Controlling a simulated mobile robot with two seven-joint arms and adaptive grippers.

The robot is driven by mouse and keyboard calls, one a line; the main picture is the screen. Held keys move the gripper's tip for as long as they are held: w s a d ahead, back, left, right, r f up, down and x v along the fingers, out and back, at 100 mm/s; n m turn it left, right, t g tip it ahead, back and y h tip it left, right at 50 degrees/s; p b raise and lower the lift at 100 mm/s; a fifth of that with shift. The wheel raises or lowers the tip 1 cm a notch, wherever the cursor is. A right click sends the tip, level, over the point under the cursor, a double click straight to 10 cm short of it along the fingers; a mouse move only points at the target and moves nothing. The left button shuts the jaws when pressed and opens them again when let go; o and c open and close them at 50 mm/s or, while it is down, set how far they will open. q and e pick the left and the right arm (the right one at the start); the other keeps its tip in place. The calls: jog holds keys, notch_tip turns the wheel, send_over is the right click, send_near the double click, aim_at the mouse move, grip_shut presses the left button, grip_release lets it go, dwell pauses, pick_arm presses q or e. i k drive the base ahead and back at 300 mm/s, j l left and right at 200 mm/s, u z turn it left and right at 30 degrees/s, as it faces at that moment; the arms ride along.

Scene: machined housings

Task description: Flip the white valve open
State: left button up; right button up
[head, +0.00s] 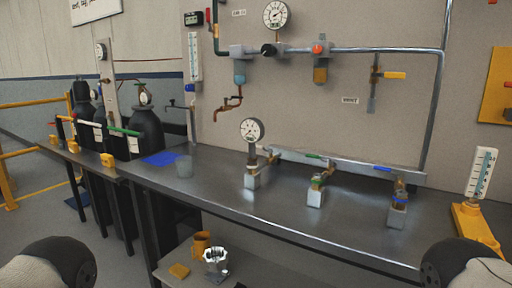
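A white bar-like handle (91,123) shows at the left end of the bench, between an orange-red one and a green handle (124,131), in front of dark gas cylinders. I cannot tell for sure that it is the white valve's lever, or how it is turned. On the bench, a pipe manifold (345,166) carries small valves, with a green lever (314,156) and a blue lever (383,168) visible. No white lever is clear there. Only parts of my arms show at the bottom corners; neither gripper is in view.
The grey bench (215,190) runs across the middle, with a blue sheet (161,158) and a clear cup (184,166) on it. A pressure gauge (252,131) stands on the bench. A lower shelf holds an orange mug (201,244). A yellow railing (22,153) is at left.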

aim_at(262, 148)
jog(key=i+j+u, duration=0.3)
jog(key=j, duration=0.25)
jog(key=i+j+u, duration=0.3)
jog(key=j, duration=0.15)
